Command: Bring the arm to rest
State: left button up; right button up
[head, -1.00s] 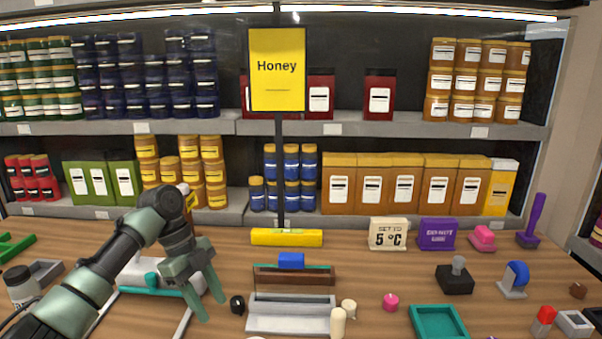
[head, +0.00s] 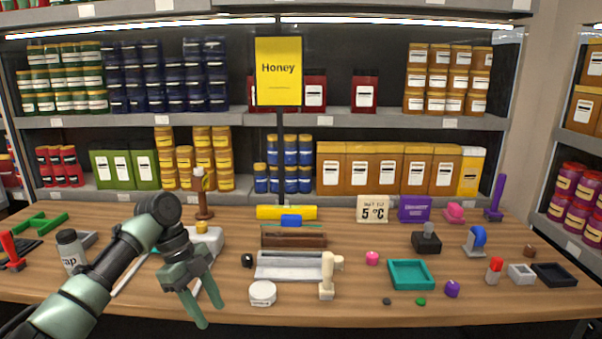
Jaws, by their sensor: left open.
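My left arm comes in from the lower left, and my left gripper (head: 208,306) is open and empty. Its fingers point down toward the front of the wooden table (head: 450,311). It hangs in front of a white device (head: 212,238) with a yellow knob, which the arm and gripper partly hide. A cream upright piece (head: 327,278) and a round white labelled tub (head: 262,294) stand to the right of the gripper, apart from it. My right gripper is not in view.
A grey tray (head: 290,272), a teal tray (head: 411,275) and a grey capped bottle (head: 70,250) stand on the table. Small loose items lie at the right. Stocked shelves and a yellow Honey sign (head: 278,72) are behind. The front right strip is mostly clear.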

pick_arm(q)
notch_tip(320, 180, down, 25)
jog(key=n+t, duration=0.2)
jog(key=n, duration=0.6)
jog(key=s+a+f+n+y, duration=0.1)
jog(key=s+f+n, duration=0.1)
jog(key=s+f, duration=0.45)
jog(key=s+a+f+n+y, duration=0.1)
jog(key=s+f+n, duration=0.2)
jog(key=f, duration=0.7)
jog(key=s+a+f+n+y, duration=0.15)
jog(key=s+f+n, duration=0.25)
jog(key=s+f, duration=1.4)
jog(key=s+f+n, duration=0.2)
jog(key=s+n, duration=0.1)
jog(key=s, duration=2.1)
jog(key=shift+s+f+t, duration=0.2)
jog(key=shift+f+t, duration=0.1)
jog(key=shift+f, duration=0.1)
jog(key=shift+y, duration=0.25)
